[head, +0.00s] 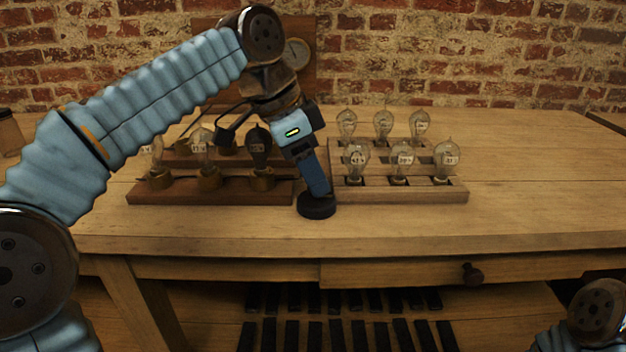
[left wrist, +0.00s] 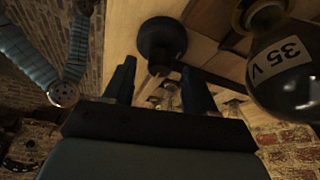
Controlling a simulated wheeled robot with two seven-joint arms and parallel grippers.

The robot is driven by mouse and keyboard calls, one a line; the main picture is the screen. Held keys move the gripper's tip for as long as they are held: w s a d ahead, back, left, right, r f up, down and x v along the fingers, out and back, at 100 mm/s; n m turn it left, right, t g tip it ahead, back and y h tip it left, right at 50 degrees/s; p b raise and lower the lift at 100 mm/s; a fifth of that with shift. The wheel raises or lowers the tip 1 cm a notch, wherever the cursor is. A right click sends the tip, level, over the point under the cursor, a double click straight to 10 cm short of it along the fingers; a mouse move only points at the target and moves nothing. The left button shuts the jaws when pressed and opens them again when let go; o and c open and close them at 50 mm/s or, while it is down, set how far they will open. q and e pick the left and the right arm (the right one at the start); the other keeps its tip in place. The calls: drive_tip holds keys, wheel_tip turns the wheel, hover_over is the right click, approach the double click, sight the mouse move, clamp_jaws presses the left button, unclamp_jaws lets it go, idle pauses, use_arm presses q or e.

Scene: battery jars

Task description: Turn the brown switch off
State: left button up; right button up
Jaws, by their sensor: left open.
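A small dark round fixture (head: 317,206), which looks like the switch, stands at the front of the table between two wooden bulb racks. Its colour reads near black here. It also shows in the left wrist view (left wrist: 162,40) as a round base with a raised middle. My left gripper (head: 318,188) points down just above it and partly covers it in the head view.
A dark wooden rack (head: 226,197) with glass bulbs and a dark bulb (head: 258,146) stands left of the gripper. A paler rack (head: 405,195) with several labelled bulbs stands right. A gauge (head: 298,52) is behind. The table's right side (head: 540,180) is clear.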

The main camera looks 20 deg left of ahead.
use_arm(q)
drive_tip(key=shift+d+f, duration=0.15)
drive_tip(key=shift+f, duration=0.2)
clamp_jaws()
